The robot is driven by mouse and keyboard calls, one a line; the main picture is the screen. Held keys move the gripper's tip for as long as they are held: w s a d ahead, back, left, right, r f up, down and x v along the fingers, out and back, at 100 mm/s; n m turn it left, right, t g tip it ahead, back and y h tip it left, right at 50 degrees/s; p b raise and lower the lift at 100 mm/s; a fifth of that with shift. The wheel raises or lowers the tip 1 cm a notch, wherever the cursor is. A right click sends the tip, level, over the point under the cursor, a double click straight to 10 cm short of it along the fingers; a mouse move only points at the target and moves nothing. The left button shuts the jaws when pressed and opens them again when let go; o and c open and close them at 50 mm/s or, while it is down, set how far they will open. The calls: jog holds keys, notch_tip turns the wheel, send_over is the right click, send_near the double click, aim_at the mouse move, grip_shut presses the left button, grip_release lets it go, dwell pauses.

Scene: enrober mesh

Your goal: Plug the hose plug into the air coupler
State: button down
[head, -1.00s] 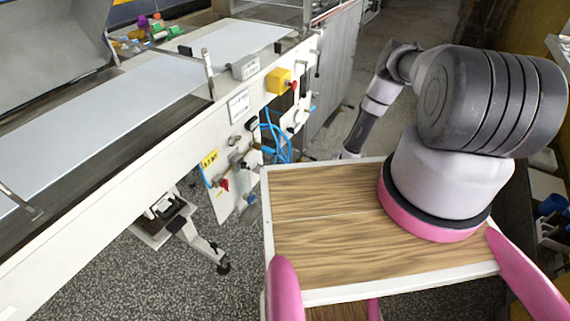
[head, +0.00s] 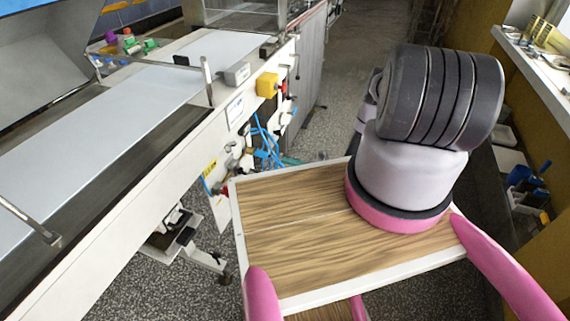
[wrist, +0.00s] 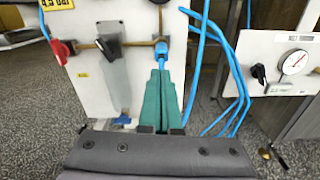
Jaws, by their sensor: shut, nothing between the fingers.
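My gripper (wrist: 160,72) shows in the wrist view as two teal fingers side by side, shut and empty. Their tips are just below a blue fitting (wrist: 161,50) at the right end of a brass pipe on a white panel. I cannot tell whether the fitting is the air coupler or the hose plug, or whether the tips touch it. Blue hoses (wrist: 197,60) hang just right of the fingers; which end carries the plug is not clear. In the head view the blue hoses (head: 268,150) show beside the machine, with a bit of teal finger (head: 290,161) near them.
The pipe carries a red-handled valve (wrist: 62,50) and a black-handled valve (wrist: 108,46). A gauge panel (wrist: 292,62) stands to the right, with more hose loops before it. The conveyor machine (head: 130,165) fills the left of the head view. Speckled floor is open beyond.

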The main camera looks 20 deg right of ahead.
aim_at(268, 156)
jog(key=shift+x, duration=3)
jog(key=shift+w+a, duration=0.2)
jog(key=shift+w, duration=0.05)
jog(key=v, duration=1.3)
jog(key=shift+d, duration=0.2)
